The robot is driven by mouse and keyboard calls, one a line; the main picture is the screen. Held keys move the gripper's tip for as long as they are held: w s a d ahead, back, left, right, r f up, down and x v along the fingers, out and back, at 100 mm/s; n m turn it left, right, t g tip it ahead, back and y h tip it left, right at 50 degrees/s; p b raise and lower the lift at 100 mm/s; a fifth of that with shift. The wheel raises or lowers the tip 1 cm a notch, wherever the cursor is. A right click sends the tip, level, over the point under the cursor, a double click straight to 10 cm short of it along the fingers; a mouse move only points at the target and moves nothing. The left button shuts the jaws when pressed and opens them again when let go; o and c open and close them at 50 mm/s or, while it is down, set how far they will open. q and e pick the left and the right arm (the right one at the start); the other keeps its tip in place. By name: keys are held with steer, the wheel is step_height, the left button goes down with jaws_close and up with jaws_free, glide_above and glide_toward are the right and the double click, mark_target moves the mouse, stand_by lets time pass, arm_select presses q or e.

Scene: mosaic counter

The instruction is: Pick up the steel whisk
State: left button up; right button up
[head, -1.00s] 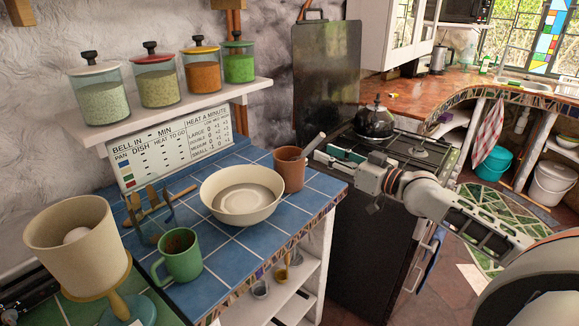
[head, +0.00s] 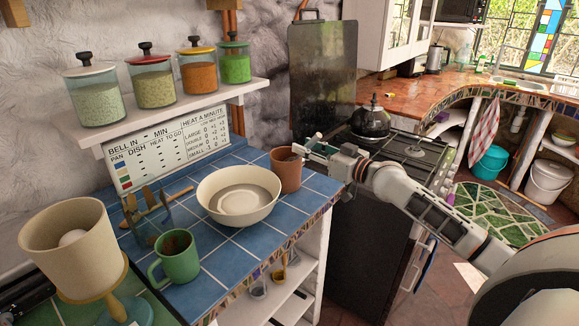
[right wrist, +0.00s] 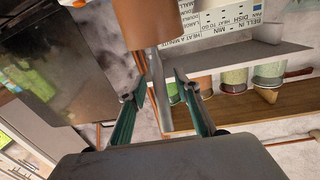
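A brown clay pot (head: 286,172) stands at the right end of the blue tiled counter. In the earlier head frame a grey steel handle leans out of it to the right; its head is hidden inside, so I cannot confirm the whisk shape. My right gripper (head: 310,148) is now at the pot's rim and mostly covers the handle. In the right wrist view the pot (right wrist: 145,24) is at the top, and the grey handle (right wrist: 160,88) passes between the parted green-padded fingers (right wrist: 157,97). The fingers look apart from it. My left gripper is not in view.
A cream bowl (head: 239,198) stands close left of the pot, with a green mug (head: 176,257) in front. Utensils (head: 150,208) stand further left. A kettle (head: 370,121) sits on the stove behind my right arm. A shelf with jars (head: 170,112) hangs above.

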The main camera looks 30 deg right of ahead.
jaws_close()
